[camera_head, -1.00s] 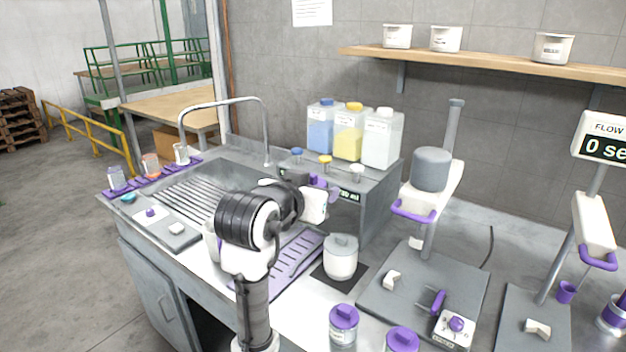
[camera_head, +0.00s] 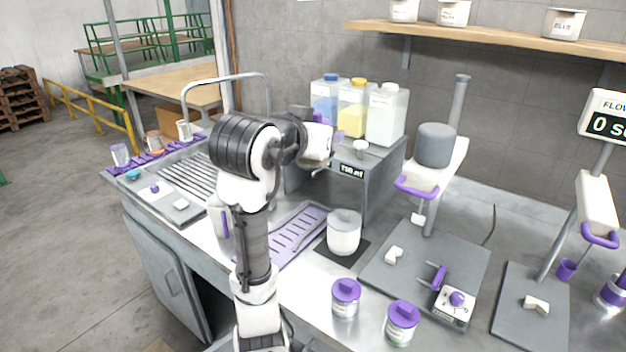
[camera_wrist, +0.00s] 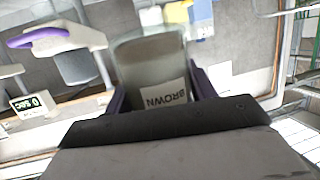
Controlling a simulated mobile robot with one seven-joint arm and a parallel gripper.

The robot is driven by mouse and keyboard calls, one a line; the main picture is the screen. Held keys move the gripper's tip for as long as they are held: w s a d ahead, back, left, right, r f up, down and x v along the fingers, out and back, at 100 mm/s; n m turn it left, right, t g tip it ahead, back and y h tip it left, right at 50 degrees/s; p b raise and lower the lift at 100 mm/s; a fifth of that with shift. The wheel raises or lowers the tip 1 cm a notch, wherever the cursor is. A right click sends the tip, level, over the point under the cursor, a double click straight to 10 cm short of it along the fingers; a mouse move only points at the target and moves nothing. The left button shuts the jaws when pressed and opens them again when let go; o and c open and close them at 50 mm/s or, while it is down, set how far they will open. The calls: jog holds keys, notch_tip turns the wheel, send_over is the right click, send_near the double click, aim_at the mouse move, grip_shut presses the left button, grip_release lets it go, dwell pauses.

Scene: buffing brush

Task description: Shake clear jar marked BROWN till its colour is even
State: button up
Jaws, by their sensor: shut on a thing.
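In the wrist view a clear jar (camera_wrist: 150,62) with a white label reading BROWN, upside down in the picture, sits between the purple fingers of my gripper (camera_wrist: 160,92). The gripper is shut on it. The contents look dull grey-green, and I cannot tell whether the colour is even. In the head view my gripper (camera_head: 328,127) is raised in front of the dispenser with the coloured tanks. My arm and gripper hide most of the jar there.
The dispenser (camera_head: 375,182) with blue, yellow and white tanks stands close behind the gripper. A grey-headed stand (camera_head: 435,146) is to the right; the sink (camera_head: 185,178) is to the left.

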notch_tip(320, 180, down, 6)
jog(key=shift+f, duration=0.2)
dwell(0.9)
jog(key=shift+w, duration=0.1)
jog(key=shift+f, duration=0.1)
